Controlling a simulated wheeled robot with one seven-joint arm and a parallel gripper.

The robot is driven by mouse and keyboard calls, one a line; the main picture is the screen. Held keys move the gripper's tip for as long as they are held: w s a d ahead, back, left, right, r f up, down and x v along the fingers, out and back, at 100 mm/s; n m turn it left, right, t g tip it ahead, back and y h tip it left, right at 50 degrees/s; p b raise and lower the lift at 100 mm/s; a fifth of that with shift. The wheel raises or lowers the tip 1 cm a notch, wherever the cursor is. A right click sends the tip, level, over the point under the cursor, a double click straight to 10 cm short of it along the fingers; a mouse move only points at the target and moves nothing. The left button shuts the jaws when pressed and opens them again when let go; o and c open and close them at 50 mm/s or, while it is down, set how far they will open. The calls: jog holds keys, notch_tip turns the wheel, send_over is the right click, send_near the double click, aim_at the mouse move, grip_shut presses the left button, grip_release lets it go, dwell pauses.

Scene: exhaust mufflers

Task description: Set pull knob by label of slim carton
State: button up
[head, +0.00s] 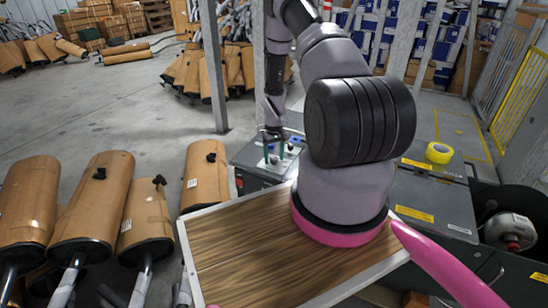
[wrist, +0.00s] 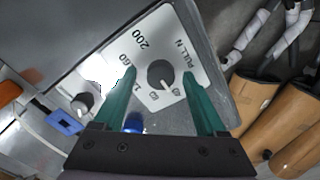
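A dark round knob (wrist: 160,74) sits on a white dial plate (wrist: 150,40) in the wrist view. The plate is printed "PULL N" with numbers such as 200, 160, 80 and 40 around the knob. A light mark on the knob's edge faces roughly towards the 40, but it is small. My gripper (wrist: 158,76) is open, its green fingers on either side of the knob with gaps showing. In the head view the fingers are tiny above the grey control box (head: 250,182). I cannot make out a slim carton with a readable label.
A yellow tape roll (head: 439,152) sits on a grey cabinet. Brown-wrapped mufflers (head: 92,205) stand at the left.

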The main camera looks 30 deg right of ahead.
aim_at(274, 158)
notch_tip(274, 158, up, 11)
dwell(0.6)
jog(key=shift+f, duration=0.1)
